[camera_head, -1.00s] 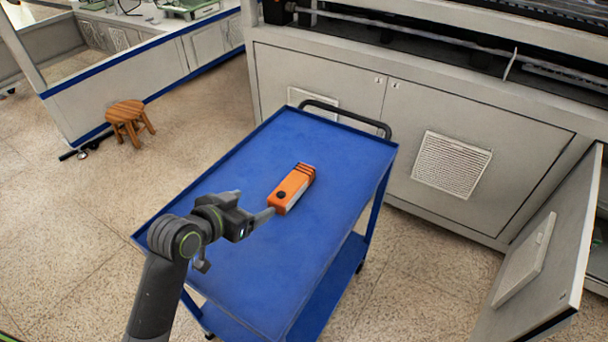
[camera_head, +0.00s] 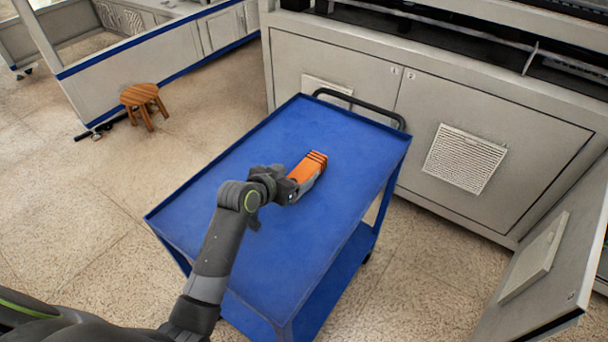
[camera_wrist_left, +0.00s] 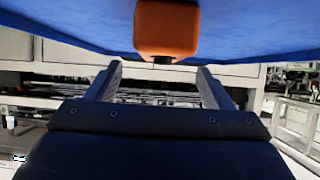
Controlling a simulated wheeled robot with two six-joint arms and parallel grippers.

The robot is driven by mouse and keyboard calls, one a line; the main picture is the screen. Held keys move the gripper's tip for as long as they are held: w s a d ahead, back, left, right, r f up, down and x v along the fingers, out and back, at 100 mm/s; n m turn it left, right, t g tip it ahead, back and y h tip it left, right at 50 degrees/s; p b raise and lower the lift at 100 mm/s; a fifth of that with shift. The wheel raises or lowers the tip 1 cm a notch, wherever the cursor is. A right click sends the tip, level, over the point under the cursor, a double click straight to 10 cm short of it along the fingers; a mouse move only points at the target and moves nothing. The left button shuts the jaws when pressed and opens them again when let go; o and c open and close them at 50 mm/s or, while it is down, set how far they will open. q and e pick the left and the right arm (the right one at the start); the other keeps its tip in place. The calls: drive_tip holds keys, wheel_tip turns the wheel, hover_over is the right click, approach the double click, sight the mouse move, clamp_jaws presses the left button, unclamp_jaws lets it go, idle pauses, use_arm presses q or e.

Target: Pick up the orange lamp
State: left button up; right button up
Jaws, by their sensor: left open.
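The orange lamp (camera_head: 308,167), a block with dark stripes at its far end, lies on the blue cart's top (camera_head: 240,250). My left gripper (camera_head: 299,187) is at the lamp's near end, and one finger shows along the lamp's right side. The near part of the lamp is hidden behind the gripper. In the left wrist view the lamp (camera_wrist_left: 167,28) is at the top centre, and the spread fingers of the left gripper (camera_wrist_left: 158,72) point toward it with nothing held between them. My right gripper is not in view.
A dark handle (camera_head: 360,106) rises at the cart's far edge. Behind it stands a grey cabinet (camera_head: 350,55), with an open door (camera_head: 540,270) at the right. A wooden stool (camera_head: 143,100) stands at the left. The cart top around the lamp is clear.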

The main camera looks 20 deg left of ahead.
sight(302, 172)
use_arm(q)
drive_tip(key=shift+x, duration=2.6)
drive_tip(key=shift+a, duration=0.1)
drive_tip(key=shift+r, duration=0.1)
drive_tip(key=c, duration=1.2)
